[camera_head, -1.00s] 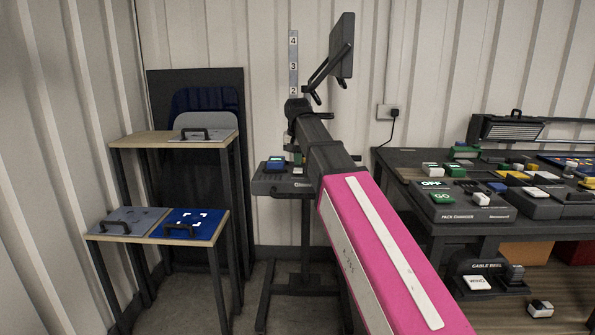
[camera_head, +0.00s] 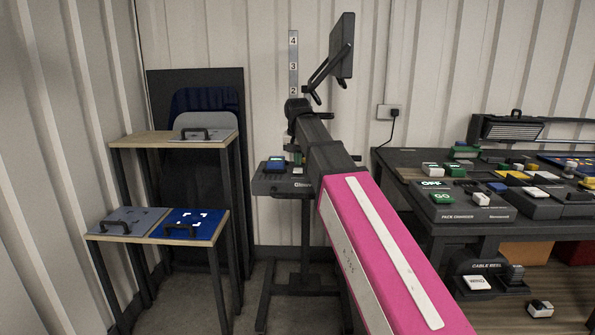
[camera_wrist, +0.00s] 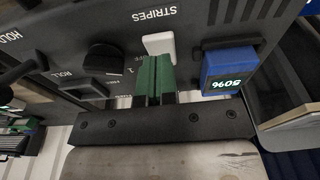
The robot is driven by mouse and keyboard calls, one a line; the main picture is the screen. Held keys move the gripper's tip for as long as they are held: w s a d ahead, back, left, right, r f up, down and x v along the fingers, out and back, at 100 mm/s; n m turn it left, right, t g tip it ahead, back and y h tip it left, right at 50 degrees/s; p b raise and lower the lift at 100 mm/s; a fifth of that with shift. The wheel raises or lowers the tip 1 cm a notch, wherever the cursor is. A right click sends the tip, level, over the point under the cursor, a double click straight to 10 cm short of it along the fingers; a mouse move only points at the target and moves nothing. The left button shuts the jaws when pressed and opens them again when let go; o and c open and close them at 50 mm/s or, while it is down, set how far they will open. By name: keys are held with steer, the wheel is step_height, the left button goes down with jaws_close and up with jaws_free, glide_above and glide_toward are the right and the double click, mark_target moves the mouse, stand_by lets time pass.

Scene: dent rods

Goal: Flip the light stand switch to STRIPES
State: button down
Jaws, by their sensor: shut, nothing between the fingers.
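The light stand's dark control box (camera_head: 285,183) stands behind my arm in the head view, on a thin post. In the wrist view, its panel (camera_wrist: 115,33) carries the label STRIPES beside a white switch (camera_wrist: 158,45). My gripper (camera_wrist: 155,72) is shut, with its green fingertips together at the switch's near side, seemingly touching or nearly touching it. Contact is not clear. The fingertips partly cover the lettering around the switch, and the switch's exact tilt is hard to tell. A blue display block (camera_wrist: 229,71) with lit digits sits to the right of the fingertips.
A black knob (camera_wrist: 104,56) and a ROLL control (camera_wrist: 84,88) lie left of the fingertips. In the head view, a two-tier shelf (camera_head: 150,241) stands left of the stand. A dark workbench (camera_head: 405,160) with several button boxes is at right.

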mark_target(298, 171)
steer(key=shift+f, duration=1.25)
stand_by(1.0)
steer(key=shift+r, duration=3.5)
